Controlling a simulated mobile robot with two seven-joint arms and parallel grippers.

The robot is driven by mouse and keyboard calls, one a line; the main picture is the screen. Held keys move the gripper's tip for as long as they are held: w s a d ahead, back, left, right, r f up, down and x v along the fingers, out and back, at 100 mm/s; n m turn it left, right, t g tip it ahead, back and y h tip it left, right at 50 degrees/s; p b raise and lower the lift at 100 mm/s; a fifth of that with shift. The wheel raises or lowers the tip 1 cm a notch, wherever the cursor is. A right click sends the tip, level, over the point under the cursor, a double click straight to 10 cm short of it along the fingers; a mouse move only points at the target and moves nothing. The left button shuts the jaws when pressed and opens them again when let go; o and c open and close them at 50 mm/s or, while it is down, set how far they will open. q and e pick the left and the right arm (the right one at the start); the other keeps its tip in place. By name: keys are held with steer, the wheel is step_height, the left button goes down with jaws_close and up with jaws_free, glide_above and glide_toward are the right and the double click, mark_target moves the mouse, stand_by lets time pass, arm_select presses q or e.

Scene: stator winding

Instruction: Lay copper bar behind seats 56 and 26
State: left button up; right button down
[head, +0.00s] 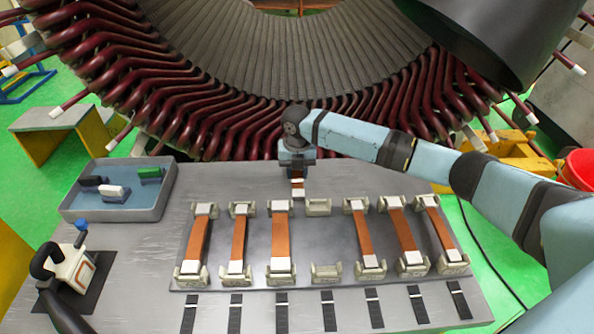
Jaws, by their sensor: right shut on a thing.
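My right gripper (297,172) is at the far edge of the table, in front of the stator (300,60). It is shut on a copper bar (297,184), of which only a short orange piece with a white end shows below the jaws. The rest of the bar is hidden or foreshortened. Several copper bars with white ends (364,235) lie across pairs of grey cradles on a dark plate. One pair of cradles is empty, its far cradle (318,207) just right of the gripper and its near cradle (326,272) below. Seat numbers cannot be read. My left gripper is not in view.
A grey tray (70,208) with white, black and green items stands at the left. A hand tool (74,268) sits on a black mat at the lower left. Black strips (282,314) line the table's front. A red bucket (578,168) is at the right.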

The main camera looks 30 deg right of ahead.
mark_target(297, 174)
steer(key=c, duration=0.8)
jaws_free()
steer(key=shift+f, duration=0.1)
step_height(297, 174, up, 12)
